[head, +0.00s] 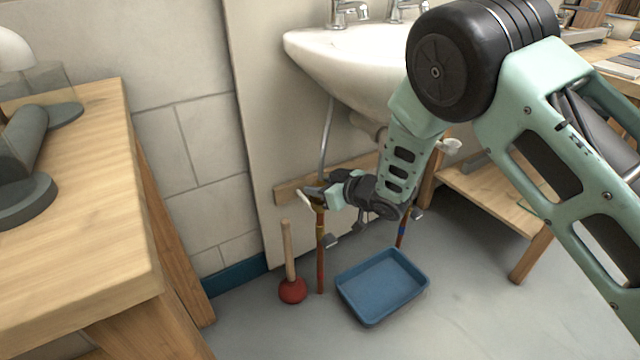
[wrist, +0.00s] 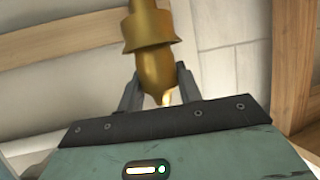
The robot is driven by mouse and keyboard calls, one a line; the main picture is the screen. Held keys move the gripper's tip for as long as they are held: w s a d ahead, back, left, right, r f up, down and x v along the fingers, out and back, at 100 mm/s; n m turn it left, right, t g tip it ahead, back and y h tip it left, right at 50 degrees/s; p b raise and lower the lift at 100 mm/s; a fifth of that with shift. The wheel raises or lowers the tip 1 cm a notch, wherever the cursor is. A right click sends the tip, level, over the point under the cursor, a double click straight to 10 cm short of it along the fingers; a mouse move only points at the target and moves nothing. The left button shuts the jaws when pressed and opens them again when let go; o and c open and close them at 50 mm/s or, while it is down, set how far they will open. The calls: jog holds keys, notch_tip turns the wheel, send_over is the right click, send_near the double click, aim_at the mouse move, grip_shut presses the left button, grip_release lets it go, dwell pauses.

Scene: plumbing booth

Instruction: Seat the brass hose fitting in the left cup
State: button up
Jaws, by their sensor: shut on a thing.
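My gripper (head: 316,196) is under the left part of the sink, near the top of the left copper pipe (head: 320,265). In the wrist view its two dark fingers (wrist: 158,92) are shut on the brass hose fitting (wrist: 150,40), which has a wide collar and a narrower part between the fingers. In the head view a bit of brass (head: 319,207) shows at the gripper, in line with the pipe top. A pale hose (head: 326,135) runs down from the sink towards the gripper. I cannot make out the left cup, or whether the fitting touches it.
The white sink (head: 345,60) is above the gripper. A red plunger (head: 292,290) stands left of the pipe, and a blue tray (head: 383,287) lies on the floor to its right. A wooden bench (head: 75,170) fills the left.

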jog(key=o, duration=1.1)
jog(key=shift+o, duration=0.2)
jog(key=p+v, duration=0.5)
jog(key=v, duration=1.2)
jog(key=shift+d, duration=0.2)
jog(key=shift+s+r, duration=0.1)
